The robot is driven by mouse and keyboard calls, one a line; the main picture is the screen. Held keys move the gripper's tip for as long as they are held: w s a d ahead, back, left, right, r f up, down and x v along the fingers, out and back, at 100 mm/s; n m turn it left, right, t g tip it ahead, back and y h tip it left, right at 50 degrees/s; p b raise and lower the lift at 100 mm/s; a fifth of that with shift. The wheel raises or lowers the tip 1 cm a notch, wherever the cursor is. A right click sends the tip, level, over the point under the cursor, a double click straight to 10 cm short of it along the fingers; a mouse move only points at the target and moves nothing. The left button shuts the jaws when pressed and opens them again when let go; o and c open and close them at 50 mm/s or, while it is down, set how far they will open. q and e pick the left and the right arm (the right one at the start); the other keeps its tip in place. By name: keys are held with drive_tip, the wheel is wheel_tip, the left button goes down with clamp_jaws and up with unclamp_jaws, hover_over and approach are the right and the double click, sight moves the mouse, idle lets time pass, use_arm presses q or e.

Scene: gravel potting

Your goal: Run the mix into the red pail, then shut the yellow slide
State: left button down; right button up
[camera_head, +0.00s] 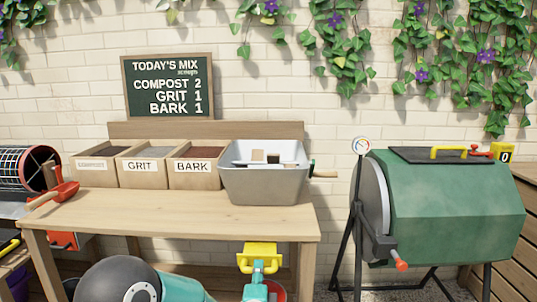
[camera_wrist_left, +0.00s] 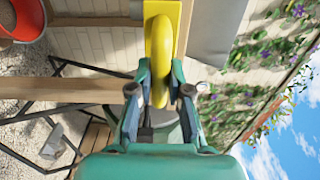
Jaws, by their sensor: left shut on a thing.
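The yellow slide (camera_head: 260,249) sticks out below the front edge of the bench, under the grey tub (camera_head: 263,184). My left gripper (camera_head: 258,268) is shut on its handle. In the left wrist view the fingers (camera_wrist_left: 160,92) close around the yellow handle loop (camera_wrist_left: 160,55). The red pail (camera_head: 277,288) is below the slide, mostly hidden behind my gripper. The pail (camera_wrist_left: 35,14) also shows at the top left of the left wrist view, with a brown patch inside. I cannot tell how far open the slide is. My right gripper is not in view.
Bins labelled compost (camera_head: 93,167), grit (camera_head: 140,169) and bark (camera_head: 193,169) stand along the bench (camera_head: 170,212). A red scoop (camera_head: 66,191) lies at its left end. A green drum (camera_head: 455,205) on a black stand is at the right. The bench's middle is clear.

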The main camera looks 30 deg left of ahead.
use_arm(q)
drive_tip(key=shift+a, duration=0.35)
drive_tip(key=shift+x, duration=1)
drive_tip(key=shift+w, duration=0.1)
drive_tip(key=shift+x, duration=0.8)
drive_tip(key=shift+a, duration=0.15)
drive_tip(key=shift+w, duration=0.15)
drive_tip(key=c, duration=1.5)
unclamp_jaws()
drive_tip(key=shift+w+a, duration=0.1)
drive_tip(key=o, duration=0.8)
